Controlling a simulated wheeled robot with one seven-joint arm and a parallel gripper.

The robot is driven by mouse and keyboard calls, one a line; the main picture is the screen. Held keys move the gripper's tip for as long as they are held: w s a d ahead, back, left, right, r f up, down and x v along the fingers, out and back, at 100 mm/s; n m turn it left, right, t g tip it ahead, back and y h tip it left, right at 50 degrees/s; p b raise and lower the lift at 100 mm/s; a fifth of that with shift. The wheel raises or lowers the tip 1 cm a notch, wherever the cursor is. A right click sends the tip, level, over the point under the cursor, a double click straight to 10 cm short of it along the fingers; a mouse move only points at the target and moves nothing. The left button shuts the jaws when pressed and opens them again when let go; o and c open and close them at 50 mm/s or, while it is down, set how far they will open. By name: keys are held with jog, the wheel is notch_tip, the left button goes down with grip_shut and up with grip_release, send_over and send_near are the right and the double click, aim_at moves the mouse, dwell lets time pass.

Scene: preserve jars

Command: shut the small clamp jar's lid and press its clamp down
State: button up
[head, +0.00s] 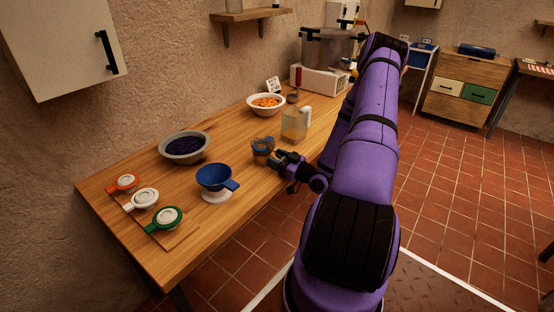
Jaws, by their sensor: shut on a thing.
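The small clamp jar (260,157) stands on the wooden table near its front edge, with orange-brown contents. My gripper (276,157) is at the jar's right side, low over the table, shut on part of the jar. The fingers hide that side, so the exact part held cannot be made out.
A clear jug (295,124) stands close behind the jar. A blue funnel (214,178) on a white base is to the left. Table between is clear.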

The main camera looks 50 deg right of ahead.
jog(key=o, duration=0.9)
jog(key=shift+o, duration=0.2)
jog(key=v, duration=1.1)
